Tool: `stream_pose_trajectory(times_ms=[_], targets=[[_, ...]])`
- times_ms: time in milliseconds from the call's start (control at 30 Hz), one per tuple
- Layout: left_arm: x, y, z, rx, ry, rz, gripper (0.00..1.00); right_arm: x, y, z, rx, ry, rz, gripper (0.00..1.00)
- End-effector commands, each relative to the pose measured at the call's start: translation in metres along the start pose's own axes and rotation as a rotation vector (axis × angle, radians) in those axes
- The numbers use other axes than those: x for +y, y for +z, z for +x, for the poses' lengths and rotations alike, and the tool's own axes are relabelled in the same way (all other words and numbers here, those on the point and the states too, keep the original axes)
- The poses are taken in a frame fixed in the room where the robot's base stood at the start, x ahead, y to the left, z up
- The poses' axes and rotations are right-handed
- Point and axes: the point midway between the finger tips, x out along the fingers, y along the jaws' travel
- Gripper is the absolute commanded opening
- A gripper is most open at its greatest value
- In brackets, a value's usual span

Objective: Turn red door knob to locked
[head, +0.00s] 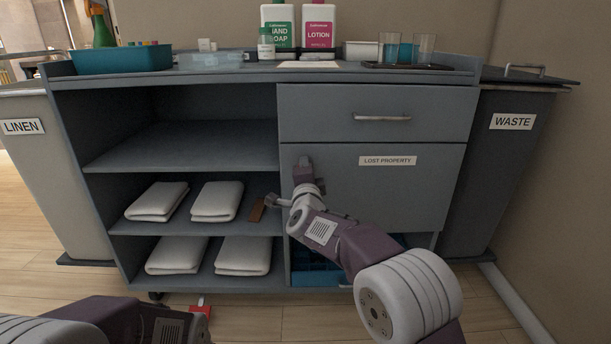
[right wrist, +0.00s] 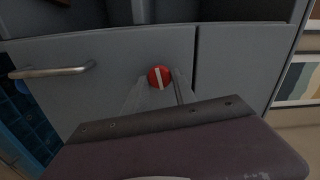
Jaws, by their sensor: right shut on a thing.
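The red door knob (right wrist: 159,77) shows in the right wrist view as a round red disc on the grey door. A white bar crosses it, running nearly upright in that picture. My right gripper (right wrist: 160,90) is shut on the knob, one finger at each side of it. In the head view my right gripper (head: 304,166) is at the upper left part of the lost property door (head: 400,190) and hides the knob. Only part of my left arm shows at the lower left of the head view; its gripper is not visible.
A drawer with a bar handle (head: 382,118) is above the door. A metal handle (right wrist: 50,72) is on the door near the knob. Open shelves with folded white towels (head: 216,201) are to the left. Bottles and glasses (head: 405,50) stand on top. A waste bin (head: 500,170) is right.

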Motion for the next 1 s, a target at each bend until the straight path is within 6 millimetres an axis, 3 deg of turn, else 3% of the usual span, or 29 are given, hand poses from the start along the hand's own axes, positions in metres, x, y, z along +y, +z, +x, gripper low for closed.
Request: stream_pose_trajectory(times_ms=[400,967,1000], targets=[[-0.0002,0.0012,0.0115,0.0,0.0,0.0,0.0,0.0012,-0.0003,0.0,0.001,0.0,0.169,0.0],[-0.0002,0.0013,0.0121,0.0,0.0,0.0,0.0,0.0009,-0.0002,0.0,0.001,0.001,0.191,0.0],[-0.0002,0.0013,0.0121,0.0,0.0,0.0,0.0,0.0009,-0.0002,0.0,0.001,0.001,0.191,0.43]])
